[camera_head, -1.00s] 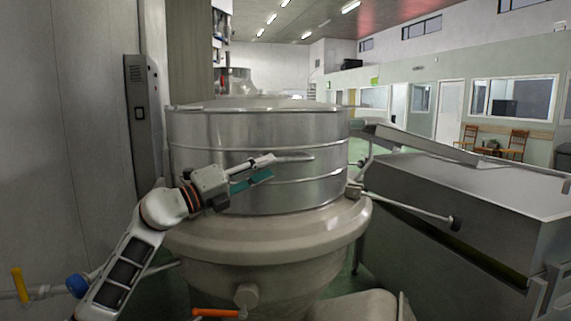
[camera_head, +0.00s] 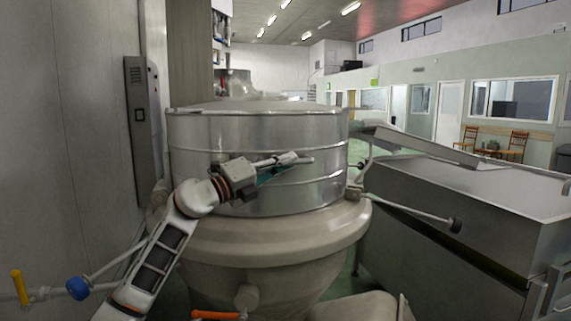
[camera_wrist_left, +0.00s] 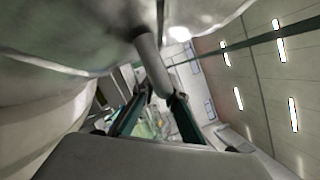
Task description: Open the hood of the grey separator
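The grey separator (camera_head: 262,240) stands in the middle of the head view, with a wide beige rim and bowl. Its steel drum-shaped hood (camera_head: 230,128) sits level on the rim, with no gap showing. A short metal bar handle (camera_head: 306,161) sticks out at the hood's front; it also shows in the left wrist view as a grey rod (camera_wrist_left: 152,62). My left gripper (camera_head: 288,166) is in front of the hood at this handle. In the left wrist view its dark green fingers (camera_wrist_left: 160,101) are apart, with the rod's end between or just beyond the tips. Contact cannot be told. My right gripper is out of view.
A long grey machine with a sloped cover (camera_head: 470,185) stands close on the right, with a dark-ended lever (camera_head: 455,225) reaching towards the separator. A grey wall and control box (camera_head: 140,115) are on the left. An orange-handled valve (camera_head: 215,315) is below the bowl.

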